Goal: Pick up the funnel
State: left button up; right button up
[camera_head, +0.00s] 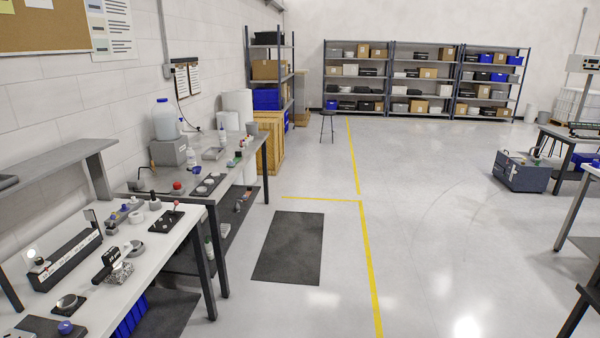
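I cannot make out the funnel for certain. A small blue object (196,169) on the grey metal bench (138,185) at the left could be it, but it is too small to tell. Another small blue piece (65,327) sits on a dark pad on the nearer white bench (120,295). Neither of my grippers shows in the head view.
A large translucent jug (166,120) stands on a grey box on the metal bench. Small tools and fixtures crowd both benches. A dark mat (288,247) lies on open floor right of them. A stool (328,126) and shelves (420,82) stand far back.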

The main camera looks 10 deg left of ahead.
aim_at(197, 170)
jog(key=i, duration=2.15)
jog(key=i+j+u, duration=0.1)
jog(key=i+u, duration=0.15)
jog(key=i, duration=0.5)
jog(key=i+u, duration=0.2)
jog(key=i, duration=0.5)
jog(key=i+l+u, duration=0.25)
jog(key=i, duration=0.5)
